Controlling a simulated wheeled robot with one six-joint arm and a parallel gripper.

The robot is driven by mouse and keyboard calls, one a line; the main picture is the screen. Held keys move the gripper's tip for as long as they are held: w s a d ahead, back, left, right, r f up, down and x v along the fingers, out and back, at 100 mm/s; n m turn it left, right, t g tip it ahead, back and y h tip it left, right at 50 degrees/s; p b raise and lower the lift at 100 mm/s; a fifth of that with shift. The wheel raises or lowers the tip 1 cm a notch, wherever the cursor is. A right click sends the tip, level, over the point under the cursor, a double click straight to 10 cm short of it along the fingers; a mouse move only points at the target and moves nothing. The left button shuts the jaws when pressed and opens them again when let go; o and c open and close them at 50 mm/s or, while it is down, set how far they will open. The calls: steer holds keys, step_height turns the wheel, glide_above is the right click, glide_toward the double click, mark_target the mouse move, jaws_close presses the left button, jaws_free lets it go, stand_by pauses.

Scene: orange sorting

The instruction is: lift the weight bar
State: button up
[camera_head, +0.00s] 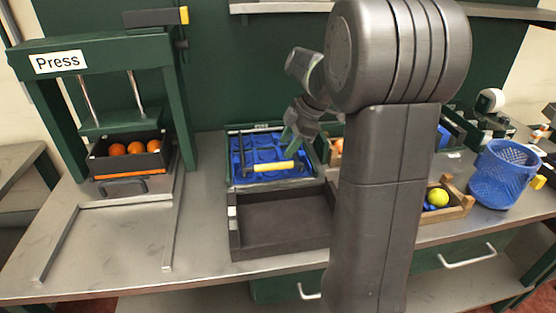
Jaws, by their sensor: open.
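A yellow bar (270,168) lies across the blue moulded tray (238,180) at the middle back of the table. It looks like the weight bar, though no label shows on it. Its left end meets a darker piece; its right end is near my gripper. My gripper (289,146), with green fingers, points down above the right part of the tray. It is open and nothing shows between its fingers. Whether the fingertips touch the bar cannot be told. My arm hides the area right of the tray.
The green press (110,50) stands at left, with a black bin of oranges (125,165) beneath it. An empty dark tray (280,225) lies in front of the blue one. A wooden crate (455,208) and blue basket (500,175) stand at right.

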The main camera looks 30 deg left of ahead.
mark_target(275, 164)
steer(key=x, duration=0.7)
steer(key=shift+a+f, duration=0.15)
steer(key=shift+f, duration=0.15)
jaws_close()
